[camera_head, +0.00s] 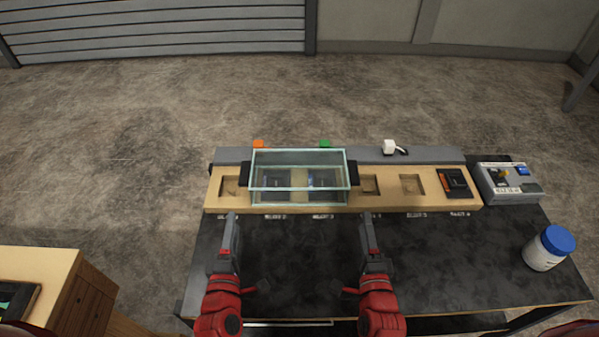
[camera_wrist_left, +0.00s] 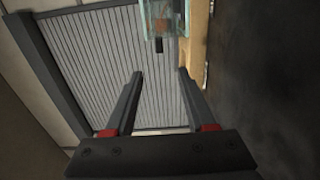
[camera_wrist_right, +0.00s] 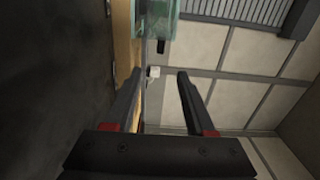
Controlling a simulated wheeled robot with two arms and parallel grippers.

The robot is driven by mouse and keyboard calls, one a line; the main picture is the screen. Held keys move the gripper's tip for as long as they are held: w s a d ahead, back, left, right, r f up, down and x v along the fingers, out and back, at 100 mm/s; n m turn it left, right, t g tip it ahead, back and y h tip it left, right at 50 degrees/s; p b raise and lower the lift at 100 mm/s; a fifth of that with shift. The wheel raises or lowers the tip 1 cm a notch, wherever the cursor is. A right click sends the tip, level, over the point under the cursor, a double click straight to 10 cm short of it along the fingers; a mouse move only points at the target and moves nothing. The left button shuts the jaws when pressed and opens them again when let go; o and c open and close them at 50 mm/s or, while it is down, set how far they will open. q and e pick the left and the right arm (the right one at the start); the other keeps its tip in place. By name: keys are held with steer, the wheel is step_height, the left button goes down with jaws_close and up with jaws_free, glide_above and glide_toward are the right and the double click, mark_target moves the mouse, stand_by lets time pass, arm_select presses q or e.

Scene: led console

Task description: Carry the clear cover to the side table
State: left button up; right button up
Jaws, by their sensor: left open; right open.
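The clear cover (camera_head: 298,172) is a glass box with greenish edges and a dark handle on each side. It sits over two middle recesses of the wooden console (camera_head: 435,200). My left gripper (camera_head: 231,228) is open and empty, in front of the cover's left end. My right gripper (camera_head: 369,228) is open and empty, in front of its right end. Part of the cover shows past the fingers in the left wrist view (camera_wrist_left: 164,16) and the right wrist view (camera_wrist_right: 157,16). A wooden side table (camera_head: 58,262) is partly in view at the lower left.
A white jar with a blue lid (camera_head: 548,250) stands on the black worktop (camera_head: 310,265) at the right. A grey switch box (camera_head: 510,182) is beside the console. Orange (camera_head: 258,143) and green (camera_head: 325,143) blocks and a white piece (camera_head: 389,147) are behind. A dark tray (camera_head: 18,298) is on the side table.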

mark_target(243, 162)
arm_select(q)
steer(key=shift+w+a+r, duration=0.1)
steer(key=shift+w, duration=0.4)
arm_select(e)
steer(key=shift+w, duration=0.5)
arm_select(q)
steer(key=w, duration=1.6)
steer(key=shift+w, duration=0.25)
arm_select(e)
steer(key=w, duration=1.6)
steer(key=shift+w, duration=0.25)
arm_select(q)
jaws_close()
arm_select(e)
jaws_close()
steer(key=shift+a, duration=0.1)
